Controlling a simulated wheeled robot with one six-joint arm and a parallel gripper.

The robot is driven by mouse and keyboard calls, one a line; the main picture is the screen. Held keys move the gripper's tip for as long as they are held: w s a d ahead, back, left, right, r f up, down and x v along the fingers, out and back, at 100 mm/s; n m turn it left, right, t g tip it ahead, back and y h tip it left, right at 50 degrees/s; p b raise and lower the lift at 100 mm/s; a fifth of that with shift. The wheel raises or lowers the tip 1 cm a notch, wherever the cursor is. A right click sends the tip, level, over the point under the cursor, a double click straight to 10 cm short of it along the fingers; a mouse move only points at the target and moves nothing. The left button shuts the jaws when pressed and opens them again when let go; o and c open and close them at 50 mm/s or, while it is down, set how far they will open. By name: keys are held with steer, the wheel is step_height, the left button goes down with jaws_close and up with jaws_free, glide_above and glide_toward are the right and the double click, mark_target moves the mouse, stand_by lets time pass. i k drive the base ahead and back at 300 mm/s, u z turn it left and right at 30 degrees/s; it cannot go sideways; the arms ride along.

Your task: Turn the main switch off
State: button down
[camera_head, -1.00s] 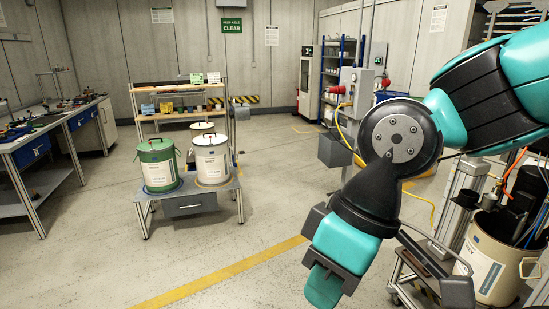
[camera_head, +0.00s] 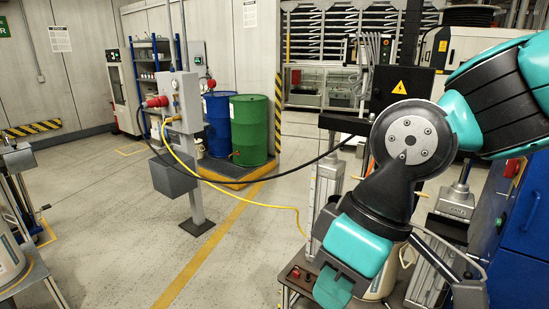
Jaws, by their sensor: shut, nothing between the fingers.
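I cannot pick out the main switch for certain. A dark electrical box (camera_head: 399,75) with a yellow lightning sign stands behind my arm at the right, and my arm covers part of it. A grey box on a post (camera_head: 182,98) at the left of centre carries a gauge and red parts. My gripper's fingers are not visible.
Blue (camera_head: 219,122) and green (camera_head: 249,130) drums stand behind the post. A black hose (camera_head: 270,181) and a yellow hose (camera_head: 247,203) run from the post toward the right. A blue cabinet (camera_head: 524,215) is close at the right edge. The floor left of centre is clear.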

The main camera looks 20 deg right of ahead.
mark_target(512, 166)
steer(key=z, duration=1.05)
steer(key=i, duration=0.9)
steer(key=z, duration=2.6)
steer(key=k, duration=0.95)
steer(key=u, duration=1.8)
